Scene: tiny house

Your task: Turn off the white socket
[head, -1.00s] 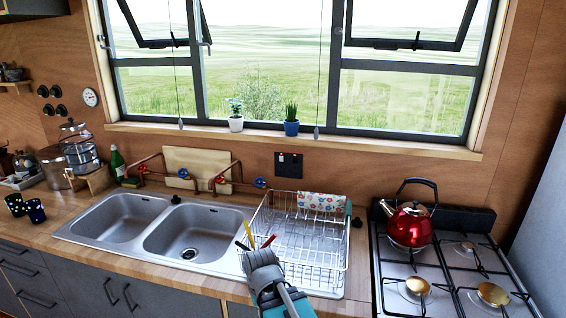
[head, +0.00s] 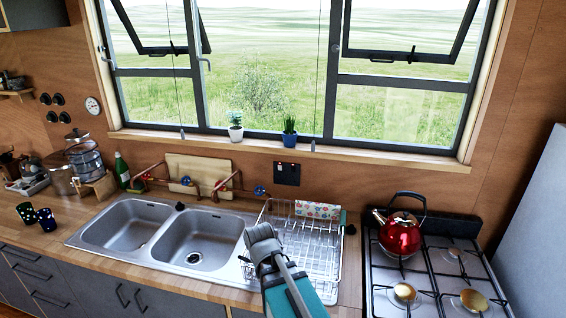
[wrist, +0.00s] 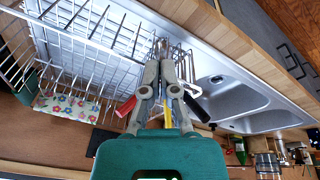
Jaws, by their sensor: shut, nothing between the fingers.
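A dark wall socket plate (head: 287,173) is mounted on the wooden wall below the window, with small red marks along its top. I see no white socket plate; any white part on it is too small to tell. My gripper (head: 260,233) is over the left part of the dish rack, in front of and below the socket in the picture, apart from it. In the wrist view my gripper (wrist: 162,48) is shut and empty, its fingers together above the rack. A dark patch (wrist: 103,140) at the lower left there may be the socket.
The wire dish rack (head: 318,262) holds a flowered cloth (head: 317,209). Red, yellow and black handles (wrist: 126,106) show behind my fingers. The double sink (head: 195,252) lies left; the stove with a red kettle (head: 400,238) is right. Potted plants stand on the sill.

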